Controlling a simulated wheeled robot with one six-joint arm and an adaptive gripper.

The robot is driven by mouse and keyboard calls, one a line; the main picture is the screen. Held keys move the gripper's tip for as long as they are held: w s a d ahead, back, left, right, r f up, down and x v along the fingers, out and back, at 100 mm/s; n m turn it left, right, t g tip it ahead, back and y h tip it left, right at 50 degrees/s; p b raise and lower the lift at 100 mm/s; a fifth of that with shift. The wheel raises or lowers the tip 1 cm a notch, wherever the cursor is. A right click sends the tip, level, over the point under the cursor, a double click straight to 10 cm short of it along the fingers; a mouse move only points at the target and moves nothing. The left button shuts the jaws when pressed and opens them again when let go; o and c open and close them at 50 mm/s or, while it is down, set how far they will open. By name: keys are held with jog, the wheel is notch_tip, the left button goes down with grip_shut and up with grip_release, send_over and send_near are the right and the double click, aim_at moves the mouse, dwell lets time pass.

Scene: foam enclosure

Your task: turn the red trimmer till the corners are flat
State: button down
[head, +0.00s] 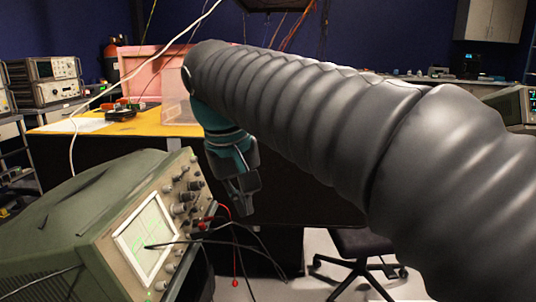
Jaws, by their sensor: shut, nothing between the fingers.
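A green-cased oscilloscope (98,238) stands at the lower left, tilted in the picture. Its lit screen (146,238) shows a green grid; the trace shape is too small to read. Knobs (184,205) run down the right of its front panel. Black leads (262,246) and a red lead (226,208) come from the panel's right edge. A small red tip (235,283) hangs below. I cannot tell which red part is the trimmer. My gripper (243,211) is shut and empty, pointing down just right of the knobs, above the leads; touching cannot be told.
Behind is a yellow-topped bench (70,126) with a pink foam enclosure (150,68) and a clear box (182,108). A white cable (130,75) crosses the left. An office chair (362,245) stands at the lower right. My arm hides much of the right.

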jog(key=n+h, duration=0.1)
send_near(202, 220)
jog(key=s+d+r, duration=0.1)
jog(key=s+d, duration=0.1)
jog(key=s, duration=0.2)
jog(key=b+x, duration=0.1)
jog(key=x, duration=0.1)
jog(key=s+b+x, duration=0.1)
jog(key=x, duration=0.1)
jog(key=b+x, duration=0.2)
jog(key=shift+s+d+f, duration=0.1)
jog(key=shift+d+f, duration=0.2)
jog(key=shift+d, duration=0.15)
jog(key=shift+a+p, duration=0.15)
jog(key=shift+p, duration=0.2)
jog(key=shift+s+a+f+p, duration=0.2)
jog(key=shift+a+p, duration=0.3)
jog(key=shift+p, duration=1.15)
jog(key=shift+s, duration=0.2)
jog(key=w+v, duration=0.1)
jog(key=v, duration=0.5)
jog(key=shift+a, duration=0.3)
